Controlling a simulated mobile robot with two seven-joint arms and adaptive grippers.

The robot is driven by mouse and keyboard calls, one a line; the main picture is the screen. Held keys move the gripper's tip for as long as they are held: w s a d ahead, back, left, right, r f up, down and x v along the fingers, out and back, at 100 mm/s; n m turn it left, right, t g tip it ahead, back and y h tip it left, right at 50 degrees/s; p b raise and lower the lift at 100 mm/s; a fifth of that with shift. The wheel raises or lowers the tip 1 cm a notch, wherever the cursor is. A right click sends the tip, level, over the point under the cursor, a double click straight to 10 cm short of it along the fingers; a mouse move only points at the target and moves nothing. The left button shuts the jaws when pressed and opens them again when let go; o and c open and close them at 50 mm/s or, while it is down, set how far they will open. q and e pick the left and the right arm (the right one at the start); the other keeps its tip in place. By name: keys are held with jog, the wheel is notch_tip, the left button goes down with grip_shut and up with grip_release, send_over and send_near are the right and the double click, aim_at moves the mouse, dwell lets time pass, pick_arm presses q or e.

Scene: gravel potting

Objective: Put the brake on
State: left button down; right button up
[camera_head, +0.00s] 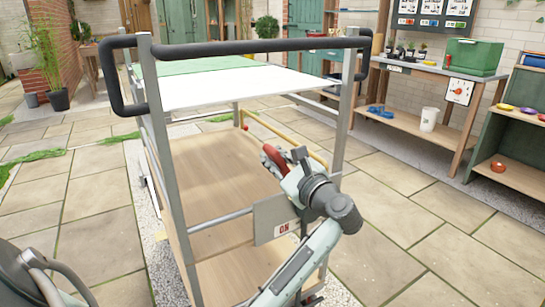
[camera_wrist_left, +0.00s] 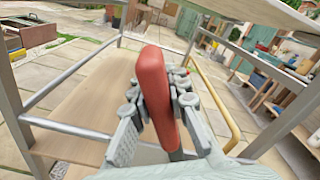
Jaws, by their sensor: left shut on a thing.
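A metal-framed cart with a black push handle (camera_head: 250,47) stands in front of me. A red lever grip (camera_head: 275,157) is at its near right side, and it also fills the middle of the left wrist view (camera_wrist_left: 157,90). My left gripper (camera_head: 285,163) is shut on the red grip, with a finger on each side of it in the left wrist view (camera_wrist_left: 158,108). A grey plate (camera_head: 272,218) on the cart's near lower rail carries a label reading ON in red (camera_head: 284,229). The lower end of the lever is hidden by my gripper. My right gripper is not in view.
The cart has a white and green top (camera_head: 215,85) and a wooden lower shelf (camera_head: 205,175). A yellow bar (camera_head: 290,137) runs close beyond my gripper. A workbench (camera_head: 430,115) with a green box (camera_head: 472,57) stands at the back right. Open paving lies to both sides.

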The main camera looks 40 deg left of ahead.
pick_arm(q)
jog(key=shift+w, duration=0.15)
jog(key=shift+w+d+r, duration=0.1)
jog(key=shift+w+r, duration=0.05)
jog(key=shift+w, duration=0.05)
jog(key=w+m, duration=0.1)
jog(key=w+d+r+m, duration=0.1)
jog(key=w, duration=0.2)
jog(key=shift+d+r+m, duration=0.4)
jog(key=w+d+m+b, duration=0.1)
jog(key=w+d+m, duration=0.2)
jog(key=w, duration=0.4)
jog(key=shift+w+r+m, duration=0.4)
jog(key=shift+m, duration=0.3)
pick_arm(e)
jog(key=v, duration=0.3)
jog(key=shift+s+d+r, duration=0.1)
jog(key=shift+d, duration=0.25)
pick_arm(q)
jog(key=c, duration=1.4)
grip_release()
jog(key=shift+c, duration=0.2)
